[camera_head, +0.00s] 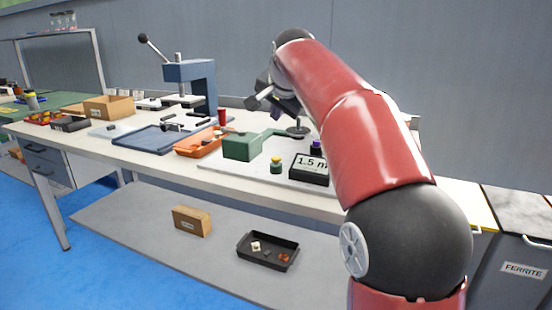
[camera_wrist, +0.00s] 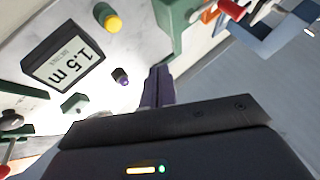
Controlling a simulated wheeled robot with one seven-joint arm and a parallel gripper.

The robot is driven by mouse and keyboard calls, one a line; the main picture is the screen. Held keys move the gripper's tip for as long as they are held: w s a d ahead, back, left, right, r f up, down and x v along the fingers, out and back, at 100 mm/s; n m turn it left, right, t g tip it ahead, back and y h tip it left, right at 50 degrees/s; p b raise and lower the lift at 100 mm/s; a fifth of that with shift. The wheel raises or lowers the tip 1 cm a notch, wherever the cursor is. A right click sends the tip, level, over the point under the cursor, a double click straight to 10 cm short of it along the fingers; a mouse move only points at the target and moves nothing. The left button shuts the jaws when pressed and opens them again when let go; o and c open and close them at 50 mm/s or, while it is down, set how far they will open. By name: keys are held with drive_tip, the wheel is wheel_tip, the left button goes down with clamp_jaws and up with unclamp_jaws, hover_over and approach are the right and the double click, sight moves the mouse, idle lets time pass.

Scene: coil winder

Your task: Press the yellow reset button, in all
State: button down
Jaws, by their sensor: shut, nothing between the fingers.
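The yellow reset button (camera_head: 276,158) sits on a round green base on the pale board of the bench, left of the black display. In the wrist view the yellow button (camera_wrist: 113,24) shows at the upper left, uncovered. My gripper (camera_wrist: 157,72) is shut and empty, its dark fingers pointing towards the board. In that view the fingertips are below and right of the yellow button, apart from it. In the head view my gripper (camera_head: 277,114) is above and behind the button, partly hidden by my arm.
The black display (camera_head: 309,169) reads 1.5 m. A purple-topped knob (camera_wrist: 122,76) is near my fingertips in the wrist view. A green block (camera_head: 243,146) stands left of the button. An orange tray (camera_head: 199,147) and blue tray (camera_head: 157,139) lie farther left.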

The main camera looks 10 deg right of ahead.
sight(277, 160)
wheel_tip(277, 160, down, 8)
drive_tip(key=b, duration=0.5)
drive_tip(key=shift+f, duration=0.15)
drive_tip(key=shift+f+b, duration=0.1)
drive_tip(key=shift+b, duration=0.25)
idle(1.5)
drive_tip(key=shift+f, duration=0.3)
drive_tip(key=shift+f+b, duration=0.55)
idle(0.6)
drive_tip(key=shift+r, duration=0.1)
drive_tip(key=shift+r+p, duration=0.85)
drive_tip(key=shift+p, duration=0.1)
wheel_tip(277, 160, up, 5)
drive_tip(key=p, duration=0.5)
drive_tip(key=shift+r, duration=0.1)
